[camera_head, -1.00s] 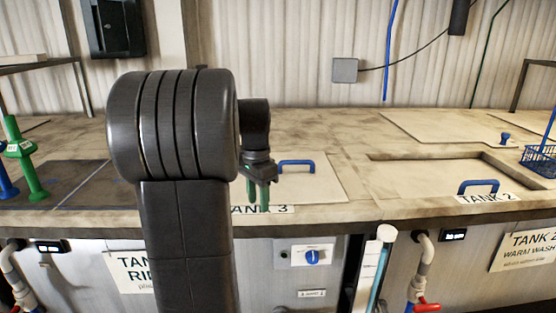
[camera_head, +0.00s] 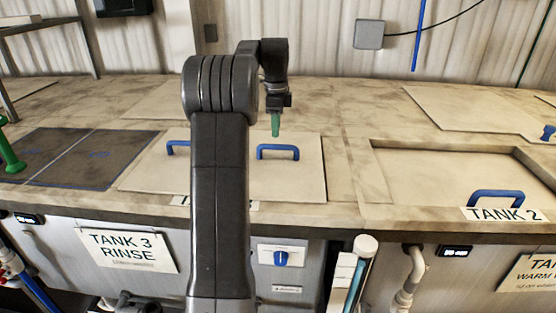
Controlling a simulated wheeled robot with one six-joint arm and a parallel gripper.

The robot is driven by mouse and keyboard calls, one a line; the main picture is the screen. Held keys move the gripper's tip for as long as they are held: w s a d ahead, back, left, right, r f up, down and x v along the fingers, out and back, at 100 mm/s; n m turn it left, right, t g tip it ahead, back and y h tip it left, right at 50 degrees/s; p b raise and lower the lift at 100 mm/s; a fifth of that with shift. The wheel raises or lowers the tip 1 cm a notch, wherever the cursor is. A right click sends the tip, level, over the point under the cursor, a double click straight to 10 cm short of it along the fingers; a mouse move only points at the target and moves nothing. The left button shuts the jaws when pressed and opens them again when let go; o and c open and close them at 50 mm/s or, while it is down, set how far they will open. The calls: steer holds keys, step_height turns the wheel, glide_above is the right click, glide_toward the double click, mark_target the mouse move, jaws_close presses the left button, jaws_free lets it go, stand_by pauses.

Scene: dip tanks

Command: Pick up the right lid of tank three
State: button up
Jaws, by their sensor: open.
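The right lid of tank three (camera_head: 300,180) is a flat beige panel lying in the counter, with a blue arched handle (camera_head: 277,150) upright on it. My gripper (camera_head: 275,124) has green fingers pointing down and is open and empty. It shows just above the handle in the picture, apart from it; how far behind or above it is, I cannot tell. The left lid (camera_head: 150,176) lies beside it with its own blue handle (camera_head: 178,148). My arm hides the seam between the two lids and much of the tank label at the counter's front edge.
A dark panel with blue lines (camera_head: 60,155) lies to the left, with a green handle (camera_head: 8,155) at the far left. To the right is tank two's recess with a blue handle (camera_head: 495,197). A grey box (camera_head: 369,34) hangs on the wall behind.

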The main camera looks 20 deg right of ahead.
mark_target(278, 146)
steer(key=shift+w+d+f+p, duration=0.15)
steer(key=shift+f+p, duration=0.1)
steer(key=shift+f, duration=1.15)
steer(key=shift+d+f+p, duration=0.1)
steer(key=shift+f+p, duration=0.15)
steer(key=shift+f, duration=1.2)
steer(key=shift+w+d+f+p, duration=0.15)
steer(key=shift+f+p, duration=0.1)
steer(key=shift+f, duration=1.15)
jaws_close()
steer(key=shift+r, duration=0.1)
